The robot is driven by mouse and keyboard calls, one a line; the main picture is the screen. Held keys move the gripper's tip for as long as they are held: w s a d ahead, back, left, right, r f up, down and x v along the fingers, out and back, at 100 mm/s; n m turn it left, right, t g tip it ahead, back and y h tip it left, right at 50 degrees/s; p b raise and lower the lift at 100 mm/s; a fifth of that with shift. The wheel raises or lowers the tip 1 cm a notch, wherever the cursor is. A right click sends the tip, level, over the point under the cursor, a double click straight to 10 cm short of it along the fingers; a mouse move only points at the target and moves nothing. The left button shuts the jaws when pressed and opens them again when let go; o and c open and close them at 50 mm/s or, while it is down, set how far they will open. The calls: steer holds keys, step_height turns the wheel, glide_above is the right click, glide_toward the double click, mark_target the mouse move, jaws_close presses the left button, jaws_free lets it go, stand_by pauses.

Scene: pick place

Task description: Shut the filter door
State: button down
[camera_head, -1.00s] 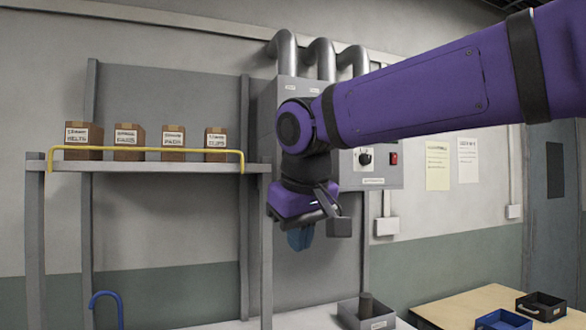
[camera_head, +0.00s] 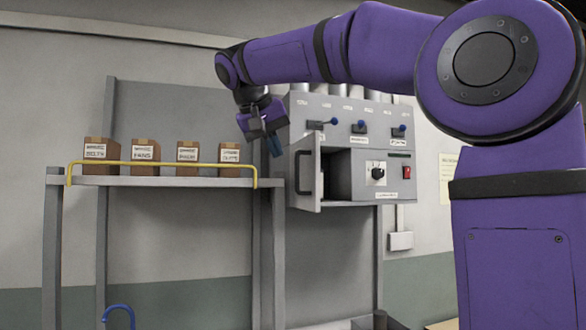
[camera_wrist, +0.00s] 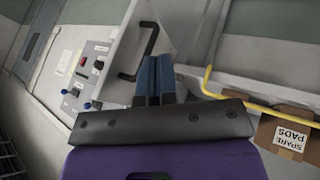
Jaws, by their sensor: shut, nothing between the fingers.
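The grey filter door (camera_head: 312,190) stands swung open at the left front of the wall cabinet (camera_head: 345,110), with a dark opening (camera_head: 338,178) to its right. A black bar handle (camera_head: 304,173) is on its outer face. My gripper (camera_head: 275,147) is shut and empty, pointing down close to the door's upper left; I cannot tell whether it touches. In the wrist view, the blue fingers of my gripper (camera_wrist: 156,62) lie beside the black handle (camera_wrist: 141,52) and over the pale door face (camera_wrist: 158,35).
A shelf with a yellow rail (camera_head: 160,163) and several labelled boxes (camera_head: 145,151) stands left of the cabinet. Blue-handled switches (camera_head: 359,127), a black knob (camera_head: 377,173) and a red switch (camera_head: 406,171) are on the cabinet front. A blue hook (camera_head: 119,310) shows low at left.

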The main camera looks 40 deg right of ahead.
glide_toward(313, 197)
step_height(313, 197, down, 4)
steer(key=w+a, duration=0.1)
steer(key=w, duration=0.1)
steer(key=d, duration=0.2)
steer(key=s+d, duration=0.1)
steer(key=d, duration=0.1)
steer(key=shift+s+f, duration=0.1)
steer(key=shift+f, duration=0.15)
steer(key=shift+d, duration=0.1)
